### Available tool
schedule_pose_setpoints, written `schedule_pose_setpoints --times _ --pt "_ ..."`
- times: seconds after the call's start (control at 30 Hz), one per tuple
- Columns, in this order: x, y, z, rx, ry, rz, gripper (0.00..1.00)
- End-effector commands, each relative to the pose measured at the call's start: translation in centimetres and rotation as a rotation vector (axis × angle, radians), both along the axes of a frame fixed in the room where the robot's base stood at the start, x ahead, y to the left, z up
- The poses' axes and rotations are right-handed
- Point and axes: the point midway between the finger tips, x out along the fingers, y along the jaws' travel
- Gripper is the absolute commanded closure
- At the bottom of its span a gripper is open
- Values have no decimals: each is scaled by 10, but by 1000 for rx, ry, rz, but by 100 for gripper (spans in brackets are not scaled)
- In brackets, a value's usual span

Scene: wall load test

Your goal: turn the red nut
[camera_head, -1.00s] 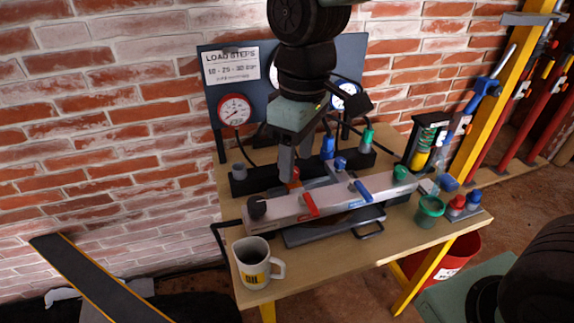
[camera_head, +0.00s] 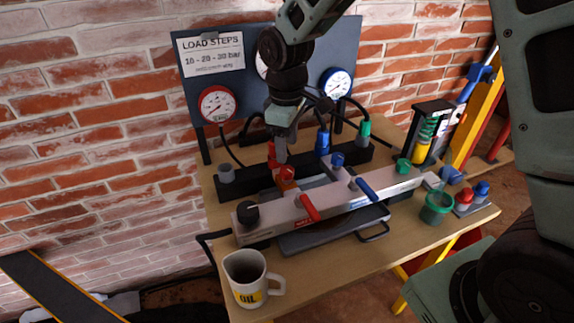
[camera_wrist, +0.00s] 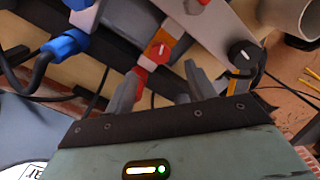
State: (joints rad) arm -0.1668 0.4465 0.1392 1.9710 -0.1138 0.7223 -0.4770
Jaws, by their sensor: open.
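The red nut (camera_head: 287,174) sits on the rear side of the grey manifold bar (camera_head: 335,202), at its left part. In the wrist view the red nut (camera_wrist: 159,51) shows a white mark on its top and lies just beyond the fingertips, roughly centred between them. My gripper (camera_head: 281,160) points down just above and behind the nut, and one finger hides part of the area there. In the wrist view my gripper (camera_wrist: 163,72) has its two fingers spread, with nothing clamped between them. Whether a finger touches the nut I cannot tell.
A blue nut (camera_head: 337,160) and a green nut (camera_head: 403,166) stand farther right along the bar. Red (camera_head: 309,207) and blue (camera_head: 365,189) levers stick out in front. A mug (camera_head: 246,278) stands front left. Hoses and a gauge board (camera_head: 210,75) rise behind.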

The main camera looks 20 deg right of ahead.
Motion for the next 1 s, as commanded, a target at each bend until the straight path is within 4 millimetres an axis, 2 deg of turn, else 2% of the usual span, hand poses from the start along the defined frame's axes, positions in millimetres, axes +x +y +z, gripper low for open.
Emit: schedule_pose_setpoints --times 0.1,0.3,0.5,0.77,0.8,0.93,0.97,1.0 --pt "-1 0 -26 -2 4 0 45" --pt "0 -1 -55 0 1 0 45" --pt "1 -1 -68 1 -1 0 45" --pt "1 -1 -69 0 -1 0 45" --pt "1 -1 -69 0 -1 0 48" --pt "1 -1 -69 1 -1 0 84" --pt "1 -1 -69 1 -1 0 90" --pt "1 -1 -69 1 -1 0 90"
